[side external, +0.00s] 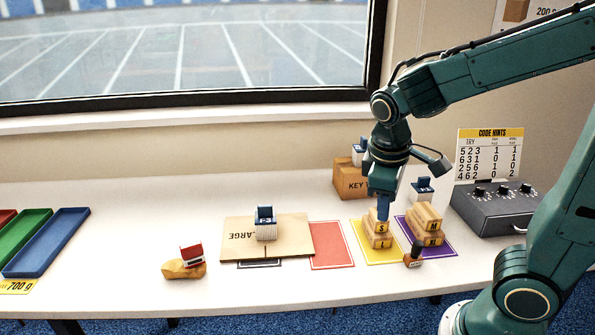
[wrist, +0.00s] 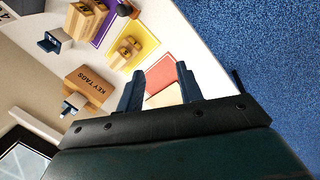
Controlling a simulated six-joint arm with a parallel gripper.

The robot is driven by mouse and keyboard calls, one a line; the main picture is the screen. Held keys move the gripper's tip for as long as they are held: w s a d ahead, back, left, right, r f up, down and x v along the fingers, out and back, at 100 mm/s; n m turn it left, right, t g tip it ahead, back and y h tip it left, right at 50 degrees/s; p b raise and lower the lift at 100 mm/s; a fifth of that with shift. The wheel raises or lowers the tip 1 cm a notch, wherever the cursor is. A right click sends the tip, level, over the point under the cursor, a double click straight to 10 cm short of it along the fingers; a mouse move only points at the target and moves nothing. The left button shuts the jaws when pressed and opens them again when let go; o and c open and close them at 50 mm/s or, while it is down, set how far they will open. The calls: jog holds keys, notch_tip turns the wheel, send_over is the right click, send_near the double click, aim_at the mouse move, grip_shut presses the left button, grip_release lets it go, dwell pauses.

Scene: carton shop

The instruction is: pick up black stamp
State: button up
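The black stamp (side external: 414,254) stands on the table at the front edge of the purple mat, with a dark handle and a brown base.
Lettered wooden blocks stand on the yellow mat (side external: 396,260) and purple mat (side external: 449,247), close to the stamp. A red mat (side external: 332,246), a cardboard sheet (side external: 290,235), a key tags box (side external: 350,184) and a grey dial box (side external: 492,215) lie around.

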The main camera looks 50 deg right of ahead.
jog(key=w+d+f+n+g+h, duration=0.2)
jog(key=w+f+n+g+h, duration=0.15)
jog(key=f, duration=0.35)
jog(key=n+g+h, duration=0.3)
jog(key=g+h, duration=0.1)
send_near(411, 256)
jog(key=shift+m+y, duration=0.25)
jog(key=v, duration=0.4)
jog(key=shift+w, duration=0.2)
jog(key=shift+s+f+n+g+h, duration=0.2)
jog(key=shift+f+n+g+h, duration=0.15)
jog(key=shift+f+n+h, duration=0.35)
jog(key=shift+d+f, duration=0.1)
jog(key=shift+f, duration=0.1)
jog(key=shift+x, duration=4.25)
jog(key=shift+x, duration=2.6)
